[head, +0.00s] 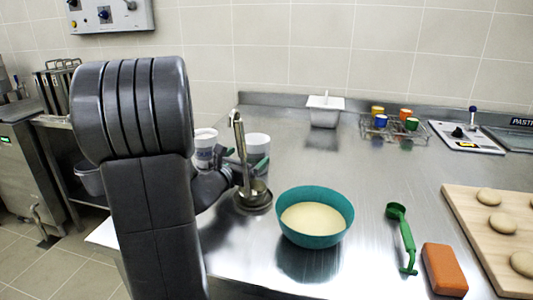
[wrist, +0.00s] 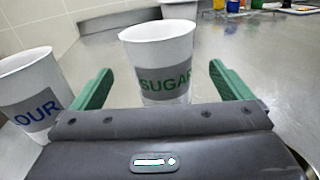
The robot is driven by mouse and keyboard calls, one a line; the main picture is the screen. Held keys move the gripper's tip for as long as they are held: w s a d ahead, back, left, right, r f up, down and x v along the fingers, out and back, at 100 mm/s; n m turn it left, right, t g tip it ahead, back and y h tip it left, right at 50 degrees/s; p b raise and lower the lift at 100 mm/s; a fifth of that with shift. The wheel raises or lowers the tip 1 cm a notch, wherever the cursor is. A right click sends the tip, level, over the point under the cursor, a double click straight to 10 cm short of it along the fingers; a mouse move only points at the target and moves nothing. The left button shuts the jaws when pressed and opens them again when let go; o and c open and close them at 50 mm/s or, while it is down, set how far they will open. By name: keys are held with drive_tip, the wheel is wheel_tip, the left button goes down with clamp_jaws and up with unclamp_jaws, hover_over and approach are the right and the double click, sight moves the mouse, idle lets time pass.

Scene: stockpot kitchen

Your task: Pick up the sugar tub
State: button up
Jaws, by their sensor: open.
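The sugar tub (wrist: 160,50) is a white tapered tub with a grey band reading SUGAR in green. It stands upright on the steel counter, in the middle of the wrist view. In the head view the sugar tub (head: 257,144) is partly hidden behind a metal upright and my gripper. My gripper (wrist: 161,76) is open, with one green finger towards each side of the tub and a gap visible on both sides. I cannot tell how far the tub reaches between the fingers. Its base is partly hidden by my gripper's body.
A flour tub (wrist: 28,90) stands close on the left, near the left finger. A white container (head: 325,115) stands behind.

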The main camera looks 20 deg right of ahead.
drive_tip(key=x, duration=0.6)
drive_tip(key=shift+w+d+p, duration=0.15)
drive_tip(key=shift+d+p, duration=0.05)
drive_tip(key=shift+p, duration=0.2)
drive_tip(key=c, duration=1.2)
drive_tip(key=shift+o, duration=0.2)
drive_tip(key=shift+r, duration=0.15)
